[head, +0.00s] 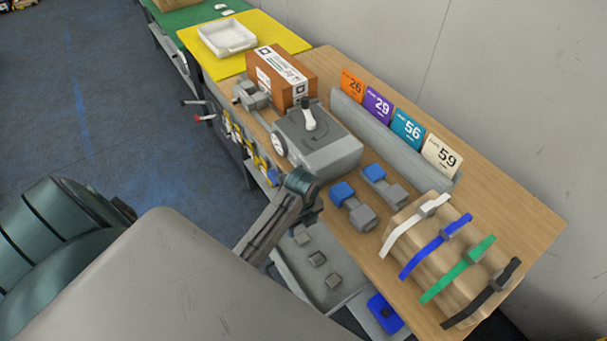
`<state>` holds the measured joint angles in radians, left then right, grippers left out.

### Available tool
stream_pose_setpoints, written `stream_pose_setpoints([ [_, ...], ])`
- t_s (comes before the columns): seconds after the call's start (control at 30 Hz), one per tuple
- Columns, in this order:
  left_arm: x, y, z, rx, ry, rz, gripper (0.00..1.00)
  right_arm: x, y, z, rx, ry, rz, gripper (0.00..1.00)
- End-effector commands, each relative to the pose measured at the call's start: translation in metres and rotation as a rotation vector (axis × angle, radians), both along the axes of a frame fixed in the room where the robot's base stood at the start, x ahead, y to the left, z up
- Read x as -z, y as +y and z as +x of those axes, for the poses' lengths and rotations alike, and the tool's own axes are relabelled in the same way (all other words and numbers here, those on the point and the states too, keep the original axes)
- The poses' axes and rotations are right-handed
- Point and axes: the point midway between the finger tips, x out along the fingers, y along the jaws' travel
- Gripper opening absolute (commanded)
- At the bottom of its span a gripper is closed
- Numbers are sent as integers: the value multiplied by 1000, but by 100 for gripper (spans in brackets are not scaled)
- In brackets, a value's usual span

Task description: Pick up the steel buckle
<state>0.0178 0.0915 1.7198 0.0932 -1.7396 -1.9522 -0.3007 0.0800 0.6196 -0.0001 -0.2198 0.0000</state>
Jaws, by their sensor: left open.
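My left gripper (309,213) is open, at the end of the grey arm link, just above the upper buckle in the picture. Its fingers are small and dark, and I cannot make out anything between them. Its height over the tray is hard to tell. My right gripper is not in view.
On the wooden table (525,222) stand a grey machine (322,150), a brown box (279,76), two blue-and-grey blocks and a beige holder with coloured straps. Numbered cards stand along the wall. A blue item (385,313) lies beside the buckle tray (290,268).

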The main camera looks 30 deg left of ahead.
Motion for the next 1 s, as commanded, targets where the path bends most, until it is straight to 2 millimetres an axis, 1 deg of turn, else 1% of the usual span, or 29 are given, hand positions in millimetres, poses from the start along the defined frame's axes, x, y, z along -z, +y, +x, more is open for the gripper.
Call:
stream_pose_setpoints([
  [0.1,13,0,0,-1,0,-1,62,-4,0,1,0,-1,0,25],
  [0.23,20,0,0,-2,-1,0,62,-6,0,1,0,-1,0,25],
  [0.33,30,-1,-2,-2,2,-1,62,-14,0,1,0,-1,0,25],
  [0.47,48,-1,-5,-3,2,0,62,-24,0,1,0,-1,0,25],
  [0.5,55,-1,-4,-3,1,0,62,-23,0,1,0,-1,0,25],
  [0.6,65,-1,-4,-3,-1,1,62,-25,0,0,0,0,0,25],
  [0.73,71,0,-3,-3,-3,1,62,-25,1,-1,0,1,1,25],
  [0.9,71,0,-3,-3,-3,1,62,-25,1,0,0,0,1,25],
  [0.93,71,0,-3,-3,-3,1,58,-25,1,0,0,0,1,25],
  [1.0,71,0,-3,-3,-3,1,44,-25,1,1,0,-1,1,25],
])
